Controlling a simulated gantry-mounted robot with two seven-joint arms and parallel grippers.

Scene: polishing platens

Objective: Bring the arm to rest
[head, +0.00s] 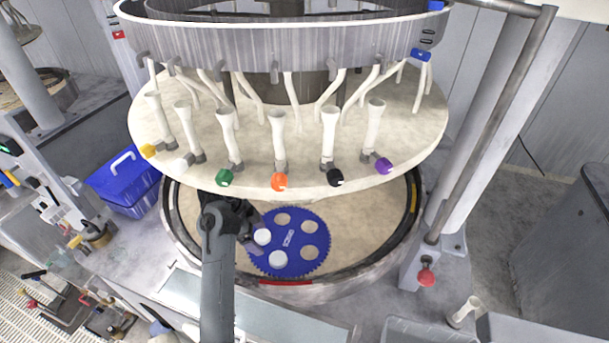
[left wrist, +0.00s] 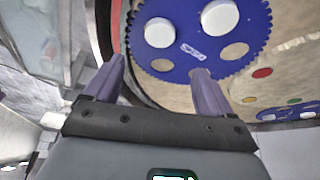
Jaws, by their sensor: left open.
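My left arm comes in from below in the head view. My left gripper (head: 254,241) is over the left edge of a blue toothed disc (head: 291,240), partly hidden by my own wrist. The disc lies on the round beige platen (head: 355,240) and has several round holes. Two of them hold white round pieces (head: 262,236) (head: 278,259); the others are empty. In the left wrist view the two purple-grey fingers (left wrist: 158,75) are spread, with nothing between them. There the blue disc (left wrist: 180,62) lies beyond the fingertips. My right gripper is in neither view.
A large beige upper plate (head: 300,150) with pale tubes and coloured knobs overhangs the platen. A grey post (head: 490,130) stands on the right. A blue box (head: 125,183) sits on the left, and tools (head: 75,305) lie at the lower left.

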